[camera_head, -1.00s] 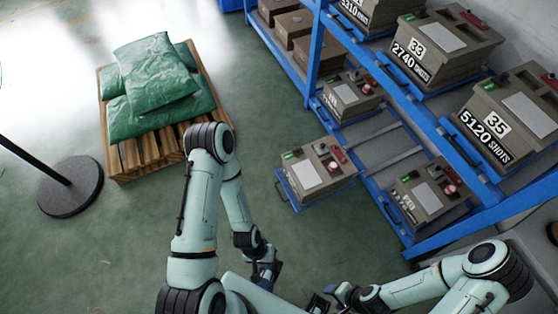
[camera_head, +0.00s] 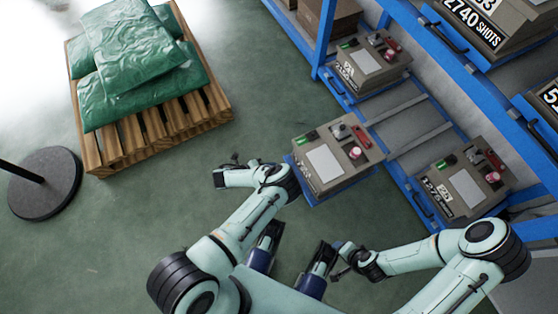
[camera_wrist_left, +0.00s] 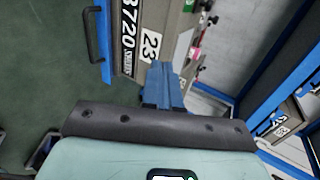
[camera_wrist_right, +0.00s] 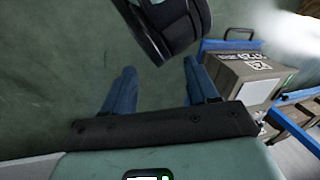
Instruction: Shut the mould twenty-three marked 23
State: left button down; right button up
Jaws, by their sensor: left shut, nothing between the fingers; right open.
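Mould twenty-three (camera_head: 335,160) is a grey-brown box on a blue tray (camera_head: 345,187) pulled out from the shelf.
Other moulds stand on the blue shelf, one above (camera_head: 372,60) and one to the right (camera_head: 460,183). A wooden pallet (camera_head: 150,135) with green sacks (camera_head: 140,60) is at upper left. A black post base (camera_head: 45,183) is at left. Floor between pallet and tray is clear.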

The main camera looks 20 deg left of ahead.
aim_at(302, 157)
pick_arm(q)
jog(key=b+x, duration=0.1)
jog(key=x, duration=0.2)
jog(key=b+x, duration=0.1)
jog(key=x, duration=0.3)
jog(key=r+b+x, duration=0.1)
jog(key=b+x, duration=0.1)
jog(key=x, duration=0.2)
jog(key=shift+w+d, duration=0.2)
jog(key=shift+w+d+r, duration=0.15)
jog(key=shift+w+d, duration=0.2)
jog(key=shift+w, duration=0.2)
pick_arm(e)
jog(key=w+d+f, duration=0.1)
jog(key=d+f, duration=0.2)
jog(key=f, duration=0.3)
jog(key=shift+w+f+m+h, duration=0.2)
jog(key=shift+w+m+h, duration=0.1)
jog(key=shift+w+h, duration=0.1)
